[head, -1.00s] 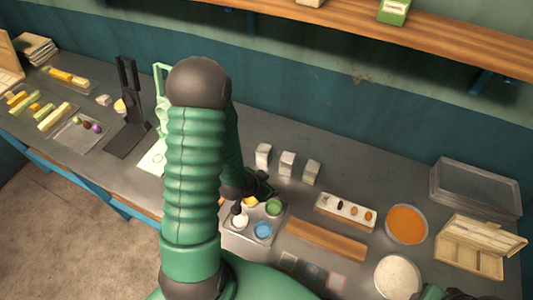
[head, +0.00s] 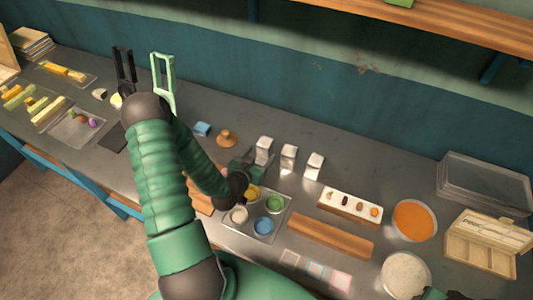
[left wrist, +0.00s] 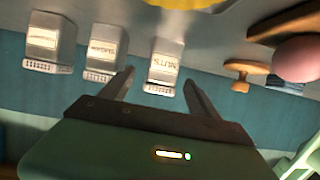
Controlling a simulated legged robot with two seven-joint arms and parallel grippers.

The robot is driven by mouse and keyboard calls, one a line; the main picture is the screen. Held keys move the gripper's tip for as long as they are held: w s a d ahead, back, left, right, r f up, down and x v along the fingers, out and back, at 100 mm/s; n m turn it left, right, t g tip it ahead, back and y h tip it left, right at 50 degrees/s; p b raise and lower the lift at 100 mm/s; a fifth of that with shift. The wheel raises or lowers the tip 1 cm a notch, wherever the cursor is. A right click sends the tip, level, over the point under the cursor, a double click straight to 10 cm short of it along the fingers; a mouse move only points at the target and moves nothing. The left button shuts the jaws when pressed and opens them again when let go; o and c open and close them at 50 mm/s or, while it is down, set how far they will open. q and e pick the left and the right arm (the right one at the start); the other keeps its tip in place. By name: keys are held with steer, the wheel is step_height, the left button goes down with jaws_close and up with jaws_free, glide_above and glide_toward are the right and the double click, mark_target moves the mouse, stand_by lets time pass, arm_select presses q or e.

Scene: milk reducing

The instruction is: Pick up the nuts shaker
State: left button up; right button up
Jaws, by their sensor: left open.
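Three white shakers stand in a row on the counter. The nuts shaker (head: 264,150) is the leftmost in the head view, closest to the wooden knob. In the left wrist view the nuts shaker (left wrist: 164,66) shows its NUTS label and stands just beyond and between the fingertips. My left gripper (head: 252,166) is open and empty in front of it; its two fingers also show in the left wrist view (left wrist: 160,78). I cannot tell whether a finger touches the shaker. My right gripper is not clearly in view.
The two other shakers (head: 288,158) (head: 314,166) stand close to the right. A wooden knob (head: 227,139) and a blue block (head: 202,129) are to the left. A tray of coloured cups (head: 284,221) lies below the gripper. A egg-like-item rack (head: 350,206) is right.

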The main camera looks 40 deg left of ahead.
mark_target(262, 152)
arm_select(q)
steer(key=x, duration=0.3)
steer(key=p+x, duration=0.1)
steer(key=x, duration=0.1)
steer(key=shift+a+f, duration=0.4)
steer(key=shift+a, duration=0.1)
steer(key=shift+w+f, duration=0.1)
steer(key=shift+w, duration=0.3)
steer(key=shift+w+d, duration=0.1)
steer(key=shift+d, duration=0.3)
steer(key=shift+c, duration=0.5)
steer(key=shift+a, duration=0.3)
steer(key=c, duration=1.2)
steer(key=shift+d, duration=0.1)
jaws_close()
